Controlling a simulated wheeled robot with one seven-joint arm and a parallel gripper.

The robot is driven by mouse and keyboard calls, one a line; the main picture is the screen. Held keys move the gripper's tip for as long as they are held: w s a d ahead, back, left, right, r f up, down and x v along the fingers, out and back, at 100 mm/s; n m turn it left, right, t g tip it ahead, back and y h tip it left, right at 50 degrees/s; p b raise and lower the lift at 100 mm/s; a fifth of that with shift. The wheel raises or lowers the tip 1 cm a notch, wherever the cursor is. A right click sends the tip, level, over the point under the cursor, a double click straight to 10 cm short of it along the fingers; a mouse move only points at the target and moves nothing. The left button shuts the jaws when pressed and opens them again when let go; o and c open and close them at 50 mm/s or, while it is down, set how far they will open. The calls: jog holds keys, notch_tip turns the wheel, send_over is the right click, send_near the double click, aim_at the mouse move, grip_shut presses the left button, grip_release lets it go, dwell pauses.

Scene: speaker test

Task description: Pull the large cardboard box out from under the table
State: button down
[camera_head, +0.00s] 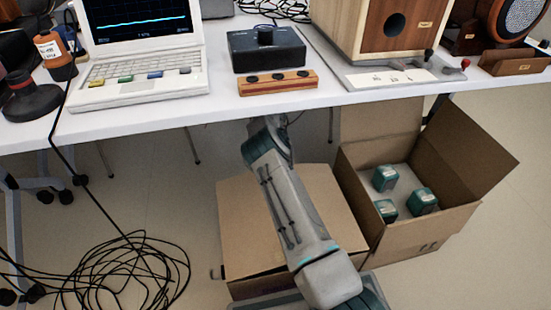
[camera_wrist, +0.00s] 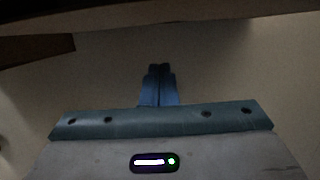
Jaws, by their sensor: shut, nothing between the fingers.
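A large closed cardboard box (camera_head: 238,225) stands on the floor at the table's front edge, partly hidden by my arm. An open cardboard box (camera_head: 430,228) stands to its right, flaps up, holding several small teal and white packs (camera_head: 385,178). The white table (camera_head: 150,113) reaches over the back of this area. My arm stretches over the closed box towards the space under the table, where its end is hidden in the head view. In the wrist view my gripper (camera_wrist: 159,68) is shut and empty, with blurred floor beyond. I see no contact with a box.
A coil of black cable (camera_head: 120,275) lies on the floor at the left, with a strand hanging from the table. A laptop (camera_head: 140,60), a black control box (camera_head: 266,50) and a wooden speaker (camera_head: 385,35) stand on the table. A dark edge crosses the top of the wrist view.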

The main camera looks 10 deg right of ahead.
jog(key=shift+s+f+p, duration=0.25)
jog(key=shift+s+p, duration=0.5)
jog(key=shift+p, duration=0.35)
jog(key=shift+s+f+p, duration=0.25)
jog(key=shift+s+p, duration=0.45)
jog(key=shift+p, duration=0.35)
jog(key=shift+s+f+p, duration=0.25)
jog(key=shift+s+p, duration=0.5)
jog(key=shift+p, duration=0.35)
jog(key=shift+f, duration=0.1)
